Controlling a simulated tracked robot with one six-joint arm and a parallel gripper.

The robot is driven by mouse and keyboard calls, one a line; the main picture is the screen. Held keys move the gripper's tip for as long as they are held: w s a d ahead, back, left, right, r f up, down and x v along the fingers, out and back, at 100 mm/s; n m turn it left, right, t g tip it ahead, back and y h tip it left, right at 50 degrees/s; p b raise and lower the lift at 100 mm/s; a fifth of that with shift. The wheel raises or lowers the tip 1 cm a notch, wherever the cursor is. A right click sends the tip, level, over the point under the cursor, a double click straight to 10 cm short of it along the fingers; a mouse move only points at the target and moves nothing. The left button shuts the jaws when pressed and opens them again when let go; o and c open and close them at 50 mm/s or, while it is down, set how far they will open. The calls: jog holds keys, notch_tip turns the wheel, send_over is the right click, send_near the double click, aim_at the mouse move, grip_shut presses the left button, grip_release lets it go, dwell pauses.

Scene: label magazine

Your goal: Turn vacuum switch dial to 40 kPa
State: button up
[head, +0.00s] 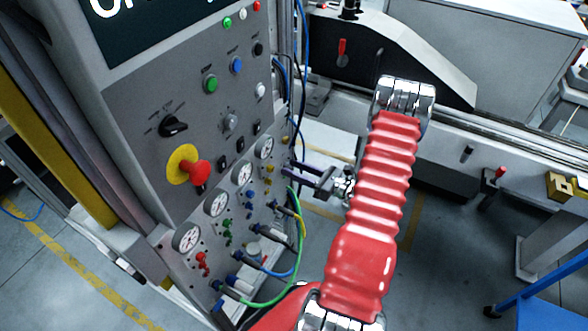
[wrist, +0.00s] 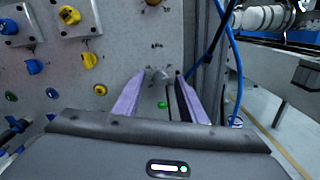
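A small grey dial (wrist: 158,74) with small dark marks above it sits on the grey panel in the wrist view. I take it for the vacuum switch dial; its pointer and scale values are too small to read. My gripper (wrist: 159,84) has its two purple fingers apart, one on each side of the dial, with a gap between them. I cannot tell whether the fingertips touch the dial. In the head view my gripper (head: 293,168) reaches the right edge of the control panel (head: 150,95), and I cannot make out the dial there.
Yellow (wrist: 89,61) and blue knobs are left of my gripper in the wrist view. A blue cable (wrist: 236,70) hangs on the right. In the head view, gauges (head: 217,204), a red emergency knob (head: 196,172) and coloured hoses (head: 262,303) crowd the panel.

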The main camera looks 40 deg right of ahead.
jog(key=shift+w, duration=0.15)
grip_shut()
dwell(0.4)
